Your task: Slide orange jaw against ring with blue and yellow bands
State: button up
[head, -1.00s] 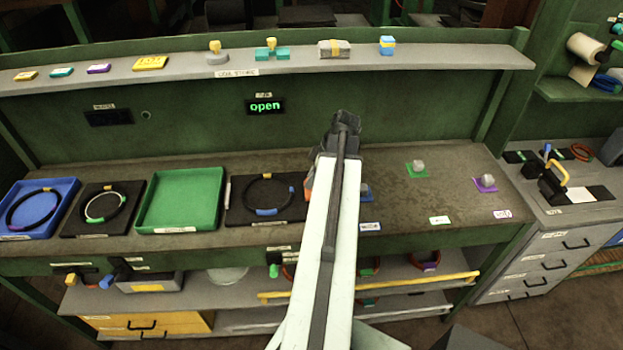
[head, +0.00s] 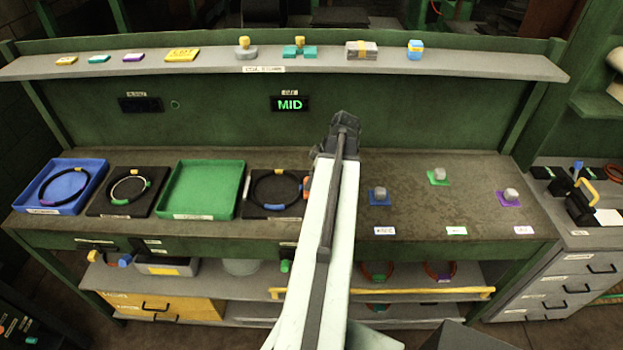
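The dark ring (head: 254,191), with a yellow band at its top and a blue band at its lower front, lies on a black plate (head: 253,212) right of the green tray. The orange jaw (head: 305,188) shows at the ring's right edge, partly behind my arm. It looks very close to the ring; I cannot tell whether they touch. My gripper (head: 343,122) is at the far end of my pale arm, to the right of the ring and jaw. Its fingertips are not clear, and what it may hold is hidden.
A green tray (head: 172,215), a black plate with another ring (head: 129,188) and a blue tray (head: 27,208) stand to the left. Grey knobs on blue (head: 379,203), green (head: 446,182) and purple (head: 518,203) pads stand to the right. The bench between them is clear.

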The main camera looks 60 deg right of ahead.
jog(key=shift+d, duration=0.1)
jog(key=shift+r, duration=0.1)
jog(key=p+v, duration=0.7)
jog(key=shift+s+r, duration=0.2)
jog(key=shift+r, duration=0.05)
